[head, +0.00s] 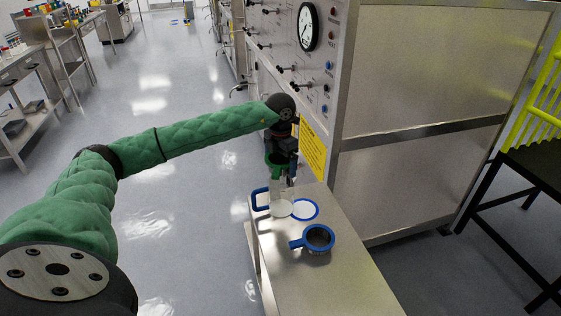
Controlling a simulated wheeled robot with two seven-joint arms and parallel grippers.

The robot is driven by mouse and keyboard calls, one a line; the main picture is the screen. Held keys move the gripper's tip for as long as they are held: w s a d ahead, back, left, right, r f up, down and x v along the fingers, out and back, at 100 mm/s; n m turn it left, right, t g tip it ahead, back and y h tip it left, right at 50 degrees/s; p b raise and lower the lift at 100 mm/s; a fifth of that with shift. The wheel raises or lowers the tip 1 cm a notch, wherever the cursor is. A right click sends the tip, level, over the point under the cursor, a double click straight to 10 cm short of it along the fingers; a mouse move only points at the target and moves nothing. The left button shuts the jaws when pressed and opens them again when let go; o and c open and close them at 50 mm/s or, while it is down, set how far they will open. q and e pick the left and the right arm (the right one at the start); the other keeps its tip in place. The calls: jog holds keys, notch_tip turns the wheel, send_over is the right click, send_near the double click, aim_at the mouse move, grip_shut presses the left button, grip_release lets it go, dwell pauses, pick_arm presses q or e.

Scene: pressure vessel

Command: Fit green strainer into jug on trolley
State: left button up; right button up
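My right gripper is not in view.
A white disc with a blue rim (305,209) lies right of the jug. A blue strainer (318,238) with a handle is nearer. A panel with a gauge (309,27) and valves rises behind the trolley. The trolley's near part is bare.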

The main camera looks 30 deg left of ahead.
pick_arm(q)
jog(key=shift+w+f, duration=0.1)
jog(key=shift+f, duration=0.2)
jog(key=shift+s+d+f, duration=0.1)
jog(key=shift+s+f, duration=0.15)
jog(key=shift+f, duration=0.15)
jog(key=shift+w+f+b, duration=0.15)
jog(key=shift+f+b, duration=0.2)
jog(key=shift+f, duration=0.9)
jog(key=shift+f+b, duration=1.95)
jog(key=shift+f, duration=0.55)
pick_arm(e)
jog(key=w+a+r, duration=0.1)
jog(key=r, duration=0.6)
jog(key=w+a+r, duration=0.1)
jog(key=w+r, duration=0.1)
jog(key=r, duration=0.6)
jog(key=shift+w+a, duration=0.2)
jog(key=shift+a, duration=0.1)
